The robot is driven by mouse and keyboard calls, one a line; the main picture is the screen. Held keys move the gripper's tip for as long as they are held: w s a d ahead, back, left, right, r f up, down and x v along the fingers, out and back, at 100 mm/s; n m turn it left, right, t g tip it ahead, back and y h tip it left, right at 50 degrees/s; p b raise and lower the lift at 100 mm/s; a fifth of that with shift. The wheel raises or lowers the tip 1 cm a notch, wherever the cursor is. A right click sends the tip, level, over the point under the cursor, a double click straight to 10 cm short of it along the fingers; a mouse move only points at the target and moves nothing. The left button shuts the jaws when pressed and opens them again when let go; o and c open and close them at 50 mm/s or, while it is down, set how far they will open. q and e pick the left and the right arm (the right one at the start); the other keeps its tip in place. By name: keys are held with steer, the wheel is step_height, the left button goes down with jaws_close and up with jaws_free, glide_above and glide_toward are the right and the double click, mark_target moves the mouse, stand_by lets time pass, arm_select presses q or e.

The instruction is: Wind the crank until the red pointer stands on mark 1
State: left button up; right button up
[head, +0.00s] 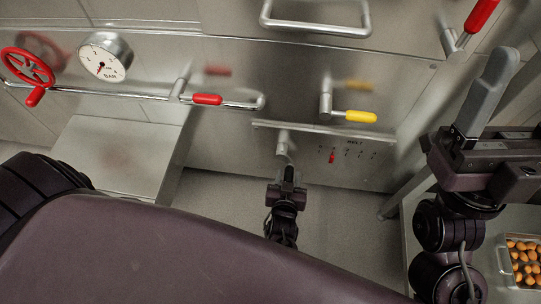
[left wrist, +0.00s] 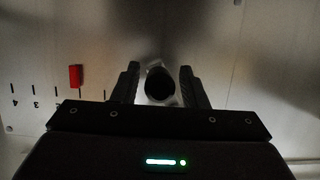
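The belt panel (head: 375,172) in the head view has a row of marks and a small red pointer (head: 332,157) near its left end. The pointer also shows in the left wrist view (left wrist: 75,77), beside the third mark right of mark 4; its number is hidden by my gripper. The crank (head: 284,142) is a light metal arm left of the scale. My left gripper (head: 288,173) is just below it. In the left wrist view a dark round knob (left wrist: 159,84) sits between its spread fingers, with gaps on both sides. My right gripper (head: 485,130) is at the right; its opening is unclear.
A red handwheel (head: 28,70) and a gauge (head: 104,58) are at the left. A tray of filled pasta (head: 522,262) lies at the lower right.

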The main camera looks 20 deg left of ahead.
arm_select(q)
steer(key=shift+o, duration=1.4)
steer(key=s+d+p, duration=0.2)
steer(key=s+d, duration=0.1)
steer(key=s, duration=0.5)
steer(key=shift+s, duration=0.4)
